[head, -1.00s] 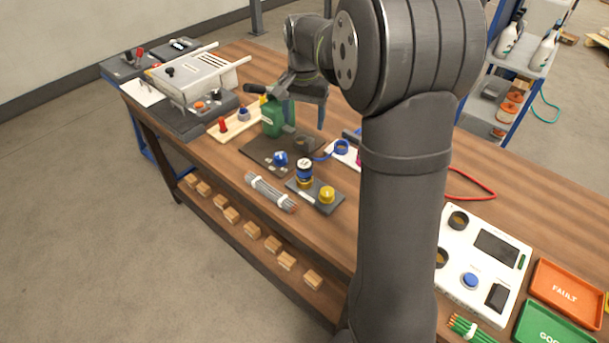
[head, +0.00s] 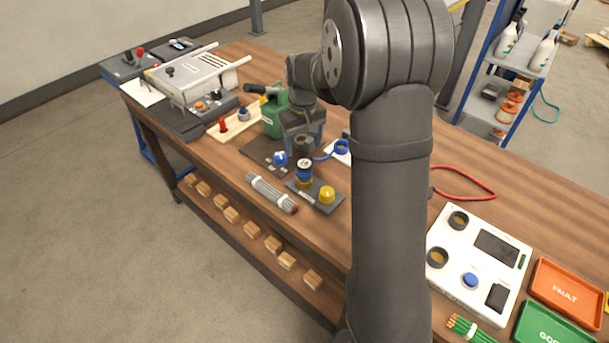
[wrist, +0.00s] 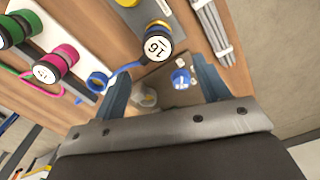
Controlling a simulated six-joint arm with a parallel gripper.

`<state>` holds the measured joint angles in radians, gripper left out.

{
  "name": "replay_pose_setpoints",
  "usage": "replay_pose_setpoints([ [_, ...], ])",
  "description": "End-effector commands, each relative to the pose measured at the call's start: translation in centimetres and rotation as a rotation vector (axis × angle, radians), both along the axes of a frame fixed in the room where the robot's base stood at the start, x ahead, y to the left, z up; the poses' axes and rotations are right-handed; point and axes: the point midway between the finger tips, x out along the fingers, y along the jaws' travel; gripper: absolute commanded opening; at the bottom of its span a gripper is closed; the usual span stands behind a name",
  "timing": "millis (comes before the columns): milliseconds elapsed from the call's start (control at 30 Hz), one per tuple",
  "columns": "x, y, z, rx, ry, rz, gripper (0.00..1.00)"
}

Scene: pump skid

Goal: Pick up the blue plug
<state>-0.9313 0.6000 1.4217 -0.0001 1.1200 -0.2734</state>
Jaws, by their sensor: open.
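Several blue things show, and I cannot tell for sure which is the blue plug. A dark and blue piece with a white top (head: 304,164), marked 16 in the wrist view (wrist: 157,46), stands upright on a grey plate (head: 310,200). A blue band runs near it to a blue ring (head: 342,147), also in the wrist view (wrist: 97,81). A small blue part with white bits (head: 280,158) sits on the dark mat, framed towards the right finger in the wrist view (wrist: 180,78). My gripper (head: 303,146) is open and empty above the mat; its fingers (wrist: 160,68) are apart.
A green container (head: 272,122) stands close behind my gripper. A yellow cap (head: 327,195) is on the grey plate, and a grey rod bundle (head: 271,192) lies beside it. Magenta (wrist: 57,62) and green (wrist: 18,28) numbered pieces are on a white board.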

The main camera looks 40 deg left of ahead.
Motion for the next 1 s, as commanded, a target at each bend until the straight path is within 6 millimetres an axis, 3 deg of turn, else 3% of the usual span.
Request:
replay_pose_setpoints([
  [133,0.0,-0.1,-2.8,-0.002,0.002,-0.001,0.68],
  [433,0.0,-0.3,-5.1,-0.002,0.002,-0.001,0.68],
  [700,0.0,-0.7,-8.9,-0.002,0.001,-0.001,0.68],
  [1000,0.0,-0.7,-9.4,0.0,0.0,-0.001,0.68],
])
